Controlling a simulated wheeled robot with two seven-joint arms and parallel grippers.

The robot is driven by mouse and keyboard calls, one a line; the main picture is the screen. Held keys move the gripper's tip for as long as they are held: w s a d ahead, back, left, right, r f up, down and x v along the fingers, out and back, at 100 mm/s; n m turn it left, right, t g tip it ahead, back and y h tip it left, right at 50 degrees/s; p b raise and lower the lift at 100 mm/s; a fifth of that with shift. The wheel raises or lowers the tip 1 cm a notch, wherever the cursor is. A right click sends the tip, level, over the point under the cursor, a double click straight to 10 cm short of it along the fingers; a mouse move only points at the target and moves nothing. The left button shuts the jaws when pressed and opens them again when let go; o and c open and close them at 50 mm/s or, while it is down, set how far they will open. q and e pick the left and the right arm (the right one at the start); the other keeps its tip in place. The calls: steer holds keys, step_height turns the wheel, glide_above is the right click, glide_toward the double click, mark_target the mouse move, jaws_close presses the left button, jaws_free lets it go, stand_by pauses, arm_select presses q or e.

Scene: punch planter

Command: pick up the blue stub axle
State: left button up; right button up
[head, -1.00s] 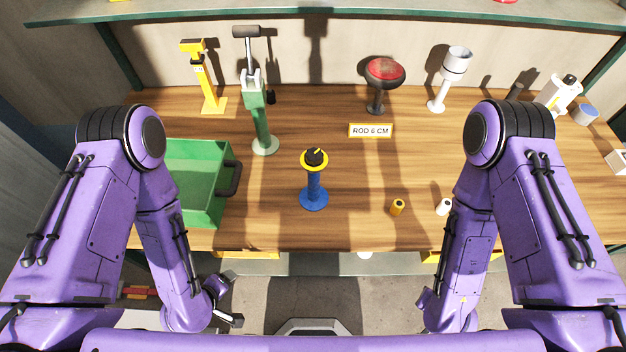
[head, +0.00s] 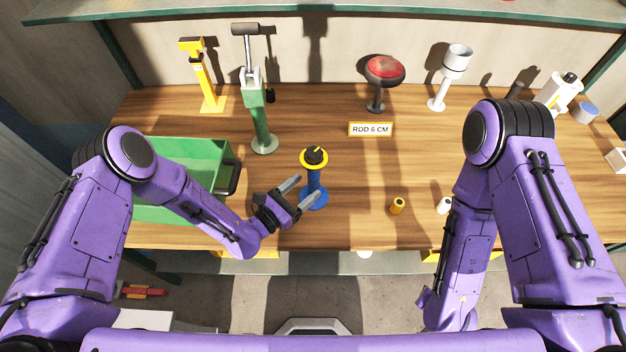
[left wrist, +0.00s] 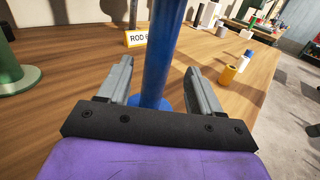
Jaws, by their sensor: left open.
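An upright blue post (head: 313,183) with a round blue foot, a yellow collar and a black knob stands at mid-bench. My left gripper (head: 299,192) is open and empty, its fingers pointing at the post from the near left. In the left wrist view the post (left wrist: 161,55) rises between and beyond the open fingers (left wrist: 158,66); I cannot tell whether they touch it. A small blue piece (left wrist: 248,54) shows behind a white cylinder (left wrist: 243,62) there; I cannot make out its full shape. My right gripper is not visible.
A green bin (head: 217,152) stands left of the post, with a green press (head: 262,130) behind. The bench between post and yellow cylinder is clear.

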mark_target(319, 174)
arm_select(q)
steer(key=x, duration=0.6)
steer(key=shift+w+d, duration=0.2)
steer(key=shift+w, duration=0.2)
steer(key=shift+r, duration=0.1)
jaws_close()
